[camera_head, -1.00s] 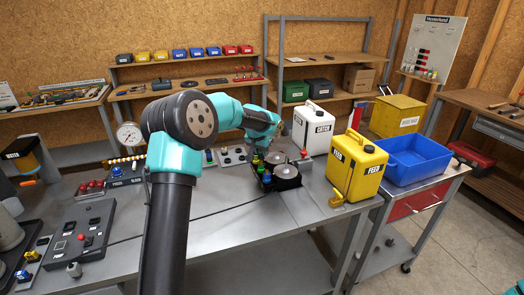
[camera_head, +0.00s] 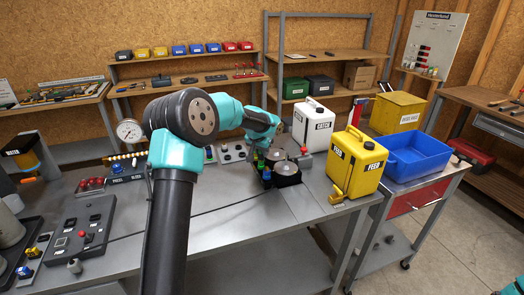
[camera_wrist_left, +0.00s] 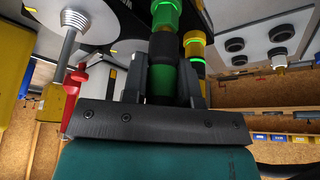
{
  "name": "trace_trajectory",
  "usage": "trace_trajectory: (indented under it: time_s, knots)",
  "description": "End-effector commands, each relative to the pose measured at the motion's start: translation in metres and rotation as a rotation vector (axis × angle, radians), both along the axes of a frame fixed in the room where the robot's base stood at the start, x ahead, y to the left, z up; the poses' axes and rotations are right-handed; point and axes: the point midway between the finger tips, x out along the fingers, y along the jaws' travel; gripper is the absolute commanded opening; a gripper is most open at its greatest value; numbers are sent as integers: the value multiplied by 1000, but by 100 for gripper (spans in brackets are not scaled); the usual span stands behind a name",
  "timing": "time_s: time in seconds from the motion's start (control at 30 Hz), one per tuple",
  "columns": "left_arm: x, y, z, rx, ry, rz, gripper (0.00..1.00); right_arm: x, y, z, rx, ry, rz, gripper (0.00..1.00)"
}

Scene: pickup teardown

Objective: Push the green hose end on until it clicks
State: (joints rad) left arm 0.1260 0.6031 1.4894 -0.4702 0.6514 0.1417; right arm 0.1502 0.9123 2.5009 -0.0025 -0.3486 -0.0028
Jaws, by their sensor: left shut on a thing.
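The green hose end (camera_wrist_left: 161,84) stands between the two fingers of my left gripper (camera_wrist_left: 165,88) in the left wrist view, and the gripper is shut on it. Above it in that view are a black sleeve (camera_wrist_left: 163,45) and a green fitting (camera_wrist_left: 166,14) with a bright green ring. They line up with the hose end; I cannot tell whether it is fully seated. In the head view my left gripper (camera_head: 266,148) reaches down at the black pickup unit (camera_head: 286,180), over small green and blue fittings (camera_head: 261,164). My right gripper is out of view.
Yellow fittings (camera_wrist_left: 195,47) with a green ring stand close beside the hose end. A white jug (camera_head: 313,127) and a yellow jug (camera_head: 357,163) stand close by to the right. A blue bin (camera_head: 416,160) is farther right. The bench front (camera_head: 235,232) is clear.

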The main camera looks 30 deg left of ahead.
Motion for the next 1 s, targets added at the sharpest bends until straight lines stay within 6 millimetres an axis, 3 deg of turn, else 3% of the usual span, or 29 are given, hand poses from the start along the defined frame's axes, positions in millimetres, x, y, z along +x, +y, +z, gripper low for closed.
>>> trace_trajectory:
  time_s: [1.0]
  knots:
    - [0, 0, -10, 0, -1, 0, 0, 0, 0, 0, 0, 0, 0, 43]
